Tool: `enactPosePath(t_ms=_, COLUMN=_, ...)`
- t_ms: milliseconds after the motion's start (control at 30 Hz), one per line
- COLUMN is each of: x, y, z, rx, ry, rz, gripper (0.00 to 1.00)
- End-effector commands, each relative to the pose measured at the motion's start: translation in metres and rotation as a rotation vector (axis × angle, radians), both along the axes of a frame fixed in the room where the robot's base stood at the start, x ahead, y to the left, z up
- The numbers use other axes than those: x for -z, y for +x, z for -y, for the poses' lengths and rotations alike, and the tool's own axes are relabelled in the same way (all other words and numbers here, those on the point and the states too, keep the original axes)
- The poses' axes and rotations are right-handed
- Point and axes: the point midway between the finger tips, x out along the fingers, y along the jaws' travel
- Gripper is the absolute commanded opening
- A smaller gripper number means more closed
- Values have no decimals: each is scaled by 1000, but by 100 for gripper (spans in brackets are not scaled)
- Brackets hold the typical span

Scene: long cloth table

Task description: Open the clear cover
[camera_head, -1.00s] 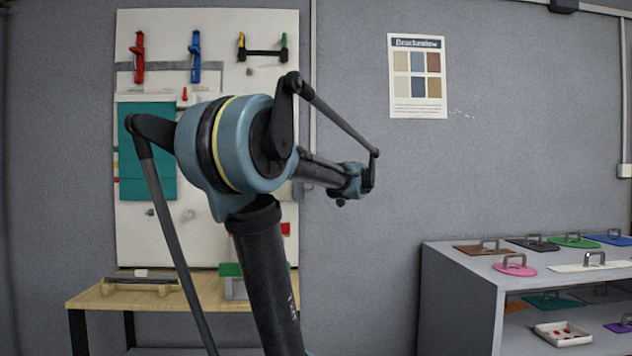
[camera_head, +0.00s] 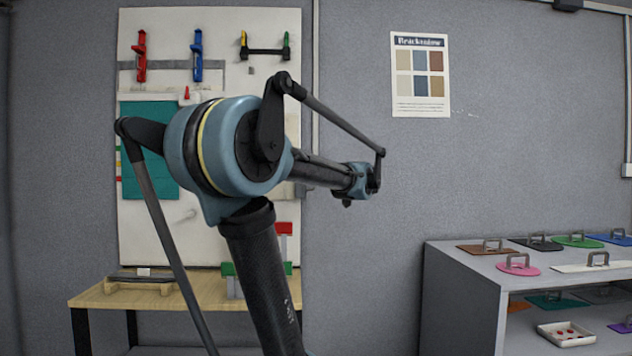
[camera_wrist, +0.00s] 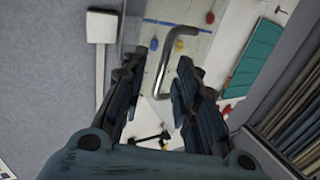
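A grey U-shaped metal handle (camera_wrist: 176,52) stands ahead of my open gripper (camera_wrist: 158,76) in the wrist view. Its lower end reaches toward the space between the two fingers, and I see no clear contact. A see-through panel, which looks like the clear cover (camera_wrist: 132,32), shows beside the handle over the pale board. Its full outline and hinge cannot be made out. In the head view my arm blocks part of the board, and neither the cover nor the fingertips can be told clearly.
The white board (camera_head: 215,80) carries red and blue tools and a teal panel (camera_head: 150,170). A wooden table (camera_head: 125,295) stands below. A grey shelf (camera_head: 480,265) with handled coloured plates is at right. A white wall box (camera_wrist: 103,27) is left of the fingers.

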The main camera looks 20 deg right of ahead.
Motion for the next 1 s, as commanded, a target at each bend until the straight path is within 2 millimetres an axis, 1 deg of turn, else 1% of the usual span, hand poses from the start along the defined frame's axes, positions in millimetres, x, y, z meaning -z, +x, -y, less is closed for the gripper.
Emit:
enactPosePath(t_ms=33, x=0, y=-8, z=2, rx=5, ry=0, rz=0, gripper=28)
enactPosePath(t_ms=100, x=0, y=-19, z=4, rx=5, ry=0, rz=0, gripper=28)
enactPosePath(t_ms=300, x=1, y=-46, z=9, rx=5, ry=0, rz=-1, gripper=28)
enactPosePath(t_ms=600, x=1, y=-80, z=14, rx=3, ry=0, rz=-1, gripper=28)
enactPosePath(t_ms=800, x=1, y=-92, z=16, rx=1, ry=0, rz=-1, gripper=28)
enactPosePath(t_ms=1000, x=1, y=-95, z=16, rx=1, ry=0, rz=-1, gripper=28)
